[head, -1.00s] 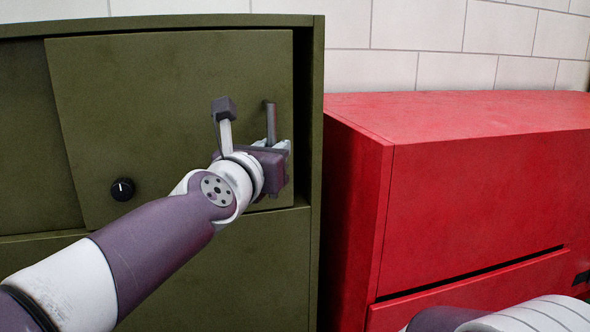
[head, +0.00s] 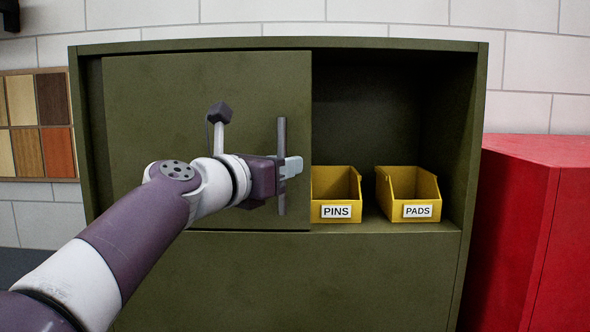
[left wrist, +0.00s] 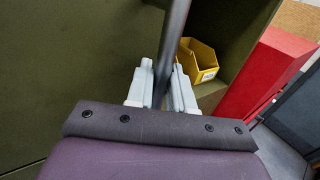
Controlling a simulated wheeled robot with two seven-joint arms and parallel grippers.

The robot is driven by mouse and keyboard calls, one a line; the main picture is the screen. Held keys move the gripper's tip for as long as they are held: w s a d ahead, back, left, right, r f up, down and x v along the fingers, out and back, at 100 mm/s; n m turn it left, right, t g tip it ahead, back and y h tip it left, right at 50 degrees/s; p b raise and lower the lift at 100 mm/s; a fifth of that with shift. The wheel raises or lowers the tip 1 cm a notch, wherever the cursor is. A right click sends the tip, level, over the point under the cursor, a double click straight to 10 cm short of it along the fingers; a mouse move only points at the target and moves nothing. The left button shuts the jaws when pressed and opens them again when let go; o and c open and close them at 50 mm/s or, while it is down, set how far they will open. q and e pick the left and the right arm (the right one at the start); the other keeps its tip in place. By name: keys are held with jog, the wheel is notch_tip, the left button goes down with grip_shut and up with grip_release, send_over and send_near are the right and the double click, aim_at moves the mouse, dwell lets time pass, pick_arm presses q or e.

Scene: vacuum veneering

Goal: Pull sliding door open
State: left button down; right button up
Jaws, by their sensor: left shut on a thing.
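The olive green sliding door (head: 150,110) covers the left part of the cabinet's upper opening in the head view. Its right edge stands near the middle of the cabinet, and the right part of the opening is uncovered. A dark vertical bar handle (head: 282,140) is on the door near that edge. My left gripper (head: 290,168) is shut on the handle; in the left wrist view its pale fingers (left wrist: 160,88) lie on both sides of the bar (left wrist: 174,40). My right gripper is not in view.
Inside the open part stand two yellow bins, one labelled PINS (head: 345,185) and one labelled PADS (head: 408,190). A red cabinet (head: 530,220) stands at the right. A board of wood samples (head: 38,125) is on the wall at the left.

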pick_arm(q)
jog(key=shift+a, duration=0.45)
jog(key=c, duration=1.2)
grip_release()
jog(key=shift+o, duration=0.2)
jog(key=shift+d, duration=0.1)
jog(key=b+v, duration=0.4)
jog(key=v, duration=0.8)
jog(key=shift+s+b, duration=0.3)
